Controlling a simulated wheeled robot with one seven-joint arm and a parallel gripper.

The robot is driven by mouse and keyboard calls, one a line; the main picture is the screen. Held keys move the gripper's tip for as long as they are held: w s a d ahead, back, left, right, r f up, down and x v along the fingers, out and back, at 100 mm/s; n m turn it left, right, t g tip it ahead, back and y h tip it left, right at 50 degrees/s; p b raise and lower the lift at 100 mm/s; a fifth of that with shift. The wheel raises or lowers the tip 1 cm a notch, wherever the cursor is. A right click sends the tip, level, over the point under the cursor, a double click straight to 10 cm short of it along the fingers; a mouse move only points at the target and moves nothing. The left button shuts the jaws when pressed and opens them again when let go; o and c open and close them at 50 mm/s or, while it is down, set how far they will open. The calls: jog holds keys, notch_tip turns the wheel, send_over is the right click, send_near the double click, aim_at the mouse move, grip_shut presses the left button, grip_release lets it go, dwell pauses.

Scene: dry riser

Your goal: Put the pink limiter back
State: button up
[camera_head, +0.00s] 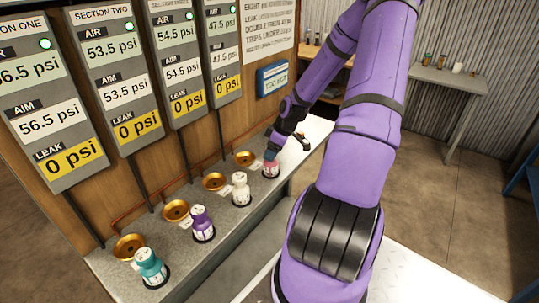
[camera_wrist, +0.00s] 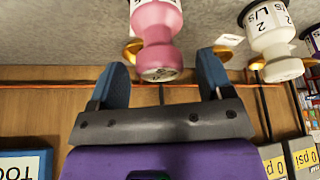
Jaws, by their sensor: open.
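The pink limiter (camera_head: 270,170) stands upright at the far right end of the row on the grey counter, beside a brass cup (camera_head: 245,158). In the wrist view, which looks upside down, the pink limiter (camera_wrist: 157,35) comes down from the counter with its top end between my fingertips. My gripper (camera_wrist: 160,70) is open, with one blue finger on each side and visible gaps to the limiter. In the head view my gripper (camera_head: 272,154) is just above the limiter and partly hidden by my wrist.
White (camera_head: 241,189), purple (camera_head: 202,223) and teal (camera_head: 151,267) limiters stand along the counter (camera_head: 225,234), each near a brass cup. Gauge panels (camera_head: 126,90) reading 0 psi leak and a blue box (camera_head: 272,78) are on the wall behind.

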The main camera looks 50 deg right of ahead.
jog(key=v, duration=0.9)
jog(key=a+r+m+g+h, duration=0.2)
jog(key=a+r+h, duration=0.2)
jog(key=a+r, duration=1.45)
jog(key=s+a+r+m+t+y, duration=0.1)
jog(key=s+a+r, duration=0.3)
jog(key=s+a, duration=0.3)
jog(key=s+a+r+m+t+y, duration=0.1)
jog(key=s+a+r+m+t, duration=0.1)
jog(key=s+a+r, duration=0.3)
jog(key=shift+s+a+r, duration=0.15)
jog(key=shift+s+a, duration=0.95)
jog(key=shift+s, duration=0.4)
